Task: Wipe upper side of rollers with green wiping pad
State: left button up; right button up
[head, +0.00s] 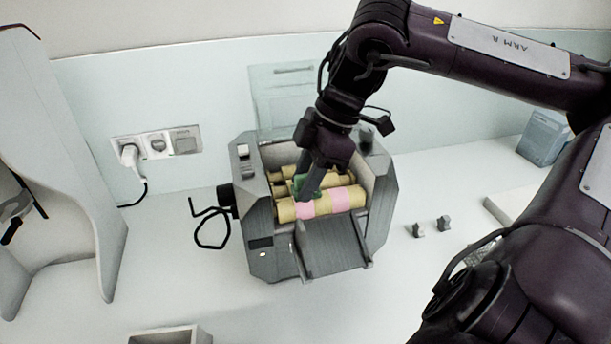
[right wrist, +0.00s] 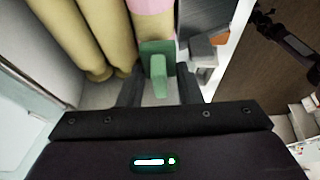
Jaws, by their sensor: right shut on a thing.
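The grey cream mill (head: 262,235) stands on the white bench with its top open. Several cream-yellow rollers (head: 346,199) lie side by side in it, and the front one carries pink patches. They also show in the right wrist view (right wrist: 72,35). My right gripper (head: 306,193) reaches down over the rollers, shut on the green wiping pad (head: 298,184). In the right wrist view the pad (right wrist: 150,48) is a flat plate with its handle between the fingers. It is at the front roller; whether it touches is unclear. My left gripper is not visible.
A socket panel (head: 157,143) is on the wall behind. The bench in front is largely clear.

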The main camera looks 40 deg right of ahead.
jog(key=shift+f+b, duration=0.3)
jog(key=shift+f, duration=0.2)
dwell(0.3)
